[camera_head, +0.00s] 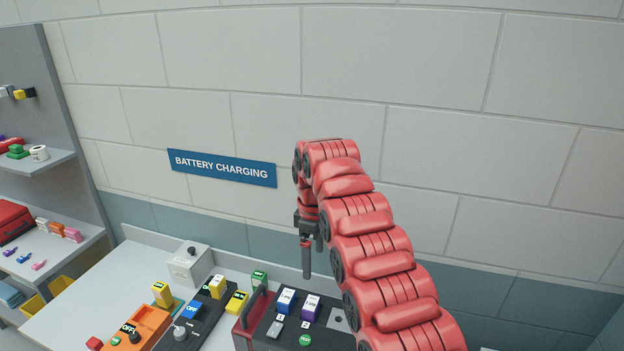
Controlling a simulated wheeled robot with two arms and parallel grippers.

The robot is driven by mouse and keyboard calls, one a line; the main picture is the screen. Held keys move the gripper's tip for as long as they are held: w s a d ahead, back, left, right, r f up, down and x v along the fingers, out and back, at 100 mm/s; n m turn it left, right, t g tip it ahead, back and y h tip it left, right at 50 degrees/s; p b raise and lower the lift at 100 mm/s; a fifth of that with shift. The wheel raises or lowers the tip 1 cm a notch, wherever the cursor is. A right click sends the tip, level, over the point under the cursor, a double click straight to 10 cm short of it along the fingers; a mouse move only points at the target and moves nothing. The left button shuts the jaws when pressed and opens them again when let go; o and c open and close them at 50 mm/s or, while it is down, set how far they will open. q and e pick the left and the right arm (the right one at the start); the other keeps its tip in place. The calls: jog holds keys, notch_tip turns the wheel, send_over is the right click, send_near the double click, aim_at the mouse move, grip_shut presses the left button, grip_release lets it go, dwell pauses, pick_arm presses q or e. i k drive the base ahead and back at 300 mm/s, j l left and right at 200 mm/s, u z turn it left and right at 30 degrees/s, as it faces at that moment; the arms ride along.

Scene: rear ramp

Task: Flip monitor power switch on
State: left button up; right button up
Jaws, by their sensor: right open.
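My right arm, red and segmented, comes up from the bottom right. Its gripper (306,262) points down, open and empty, above a dark panel box (325,338) with a red left side. That box carries a blue labelled block (286,300), a purple labelled block (311,306), a grey switch (275,328) and a green button (305,341). The gripper appears apart from all of them. I cannot tell which control is the monitor power switch. My left gripper is not in view.
A black strip (205,318) with a blue OFF label (192,311) and an orange device (150,331) stand to the left on the white bench (95,290). A grey box (190,262) stands behind them. A shelf unit (65,130) is at far left. A BATTERY CHARGING sign (222,168) hangs on the wall.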

aim_at(276, 329)
jog(key=k+j, duration=0.35)
jog(key=j, duration=0.15)
jog(key=k+j, duration=0.75)
jog(key=j, duration=0.2)
